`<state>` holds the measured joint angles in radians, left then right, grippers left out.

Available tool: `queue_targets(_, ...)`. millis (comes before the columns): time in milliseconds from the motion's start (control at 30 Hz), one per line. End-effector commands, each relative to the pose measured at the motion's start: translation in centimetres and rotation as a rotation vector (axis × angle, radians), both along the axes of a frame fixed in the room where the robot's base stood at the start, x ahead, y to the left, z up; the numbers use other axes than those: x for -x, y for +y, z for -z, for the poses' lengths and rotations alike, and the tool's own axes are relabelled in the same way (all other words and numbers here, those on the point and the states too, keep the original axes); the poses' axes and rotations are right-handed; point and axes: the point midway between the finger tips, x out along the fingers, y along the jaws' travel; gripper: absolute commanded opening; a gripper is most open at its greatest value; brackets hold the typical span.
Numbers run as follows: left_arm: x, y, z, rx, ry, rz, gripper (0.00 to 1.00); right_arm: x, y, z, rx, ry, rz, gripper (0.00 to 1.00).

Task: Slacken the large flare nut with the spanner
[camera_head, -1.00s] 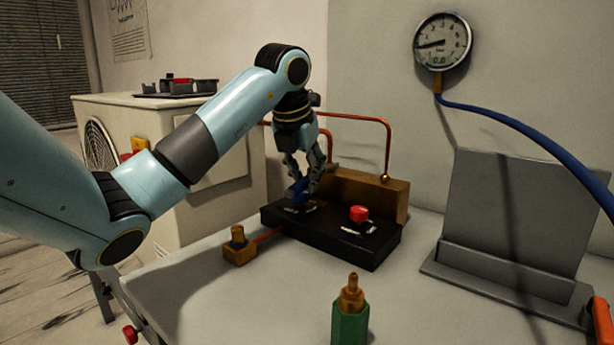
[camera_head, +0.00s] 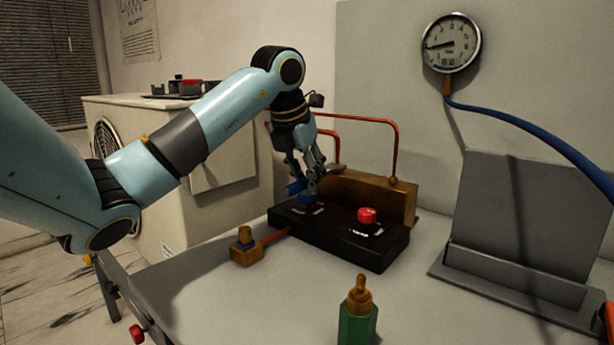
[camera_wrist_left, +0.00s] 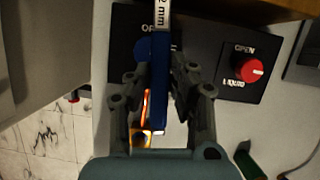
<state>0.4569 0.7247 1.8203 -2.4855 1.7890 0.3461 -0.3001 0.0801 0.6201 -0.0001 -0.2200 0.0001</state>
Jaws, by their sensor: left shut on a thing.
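My left gripper (camera_head: 306,188) is shut, low over the left end of the black valve block. In the left wrist view a blue bar (camera_wrist_left: 158,92), with a white label ending in "2 mm" at the top, lies between its fingers (camera_wrist_left: 162,68); it looks like the spanner. A blue round knob (camera_wrist_left: 144,48) shows beside the bar. A brass fitting (camera_head: 244,252) with a copper stub stands left of the block; I cannot tell whether the large flare nut is on it. The spanner's jaw is not clear to see. My right gripper is not in view.
The black block (camera_head: 350,247) carries a red knob (camera_head: 367,215). Behind it are a brown block (camera_head: 375,196) and copper pipe (camera_head: 394,150). A green-and-brass bottle-like piece (camera_head: 357,315) stands in front, a grey stand (camera_head: 510,210) at right, a gauge (camera_head: 451,43) above.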

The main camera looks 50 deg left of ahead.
Motion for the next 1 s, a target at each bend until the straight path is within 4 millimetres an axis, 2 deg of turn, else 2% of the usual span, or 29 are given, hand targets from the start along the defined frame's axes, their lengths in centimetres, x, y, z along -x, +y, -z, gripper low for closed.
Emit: queue_targets(1000,4.0,-0.8,-0.1,-0.002,-0.002,-0.002,0.0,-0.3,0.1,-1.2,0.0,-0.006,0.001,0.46)
